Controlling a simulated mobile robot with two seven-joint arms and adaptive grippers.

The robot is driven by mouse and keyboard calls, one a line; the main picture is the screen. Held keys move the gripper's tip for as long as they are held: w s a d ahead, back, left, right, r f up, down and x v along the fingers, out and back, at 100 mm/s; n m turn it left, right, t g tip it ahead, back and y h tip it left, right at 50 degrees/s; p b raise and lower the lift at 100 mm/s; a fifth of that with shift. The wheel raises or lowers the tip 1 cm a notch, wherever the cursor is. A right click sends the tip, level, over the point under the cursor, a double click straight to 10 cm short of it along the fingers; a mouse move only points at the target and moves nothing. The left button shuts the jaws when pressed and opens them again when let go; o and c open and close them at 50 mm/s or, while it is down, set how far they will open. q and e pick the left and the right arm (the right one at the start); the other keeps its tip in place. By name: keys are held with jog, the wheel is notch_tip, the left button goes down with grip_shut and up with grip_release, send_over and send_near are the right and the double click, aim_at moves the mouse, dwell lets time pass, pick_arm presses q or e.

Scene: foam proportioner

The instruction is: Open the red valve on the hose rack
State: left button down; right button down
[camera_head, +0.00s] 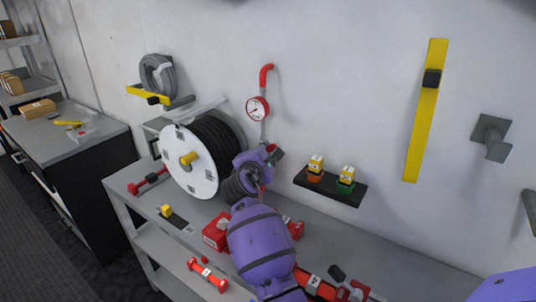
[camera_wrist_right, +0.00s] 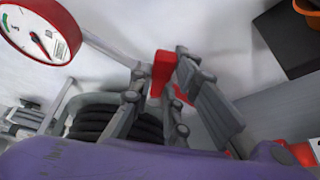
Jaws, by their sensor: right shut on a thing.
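The hose rack carries a reel with a white disc (camera_head: 190,160) and black hose (camera_head: 215,135) on the grey bench. A pipe with a red bend (camera_head: 265,72) and a round red-rimmed gauge (camera_head: 257,108) runs down the wall beside it. The red valve part (camera_wrist_right: 162,75) shows between the fingers in the right wrist view; the fingers hide much of it. My right gripper (camera_head: 271,157) is just below the gauge, beside the reel, shut on this red part. The gauge (camera_wrist_right: 42,30) also shows at the upper left of the wrist view. My left gripper is out of view.
A small black shelf (camera_head: 330,190) with two yellow-topped items is on the wall right of the gripper. Red fittings (camera_head: 215,232) lie on the bench (camera_head: 400,262) near my right arm. A yellow bar (camera_head: 425,115) and a grey bracket (camera_head: 492,137) are farther right.

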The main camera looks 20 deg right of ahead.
jog(key=shift+w+a+n, duration=0.1)
jog(key=shift+n, duration=0.3)
jog(key=shift+g, duration=0.3)
jog(key=c, duration=1.9)
grip_release()
jog(key=shift+o, duration=1.3)
jog(key=shift+r, duration=0.15)
jog(key=v, duration=1.2)
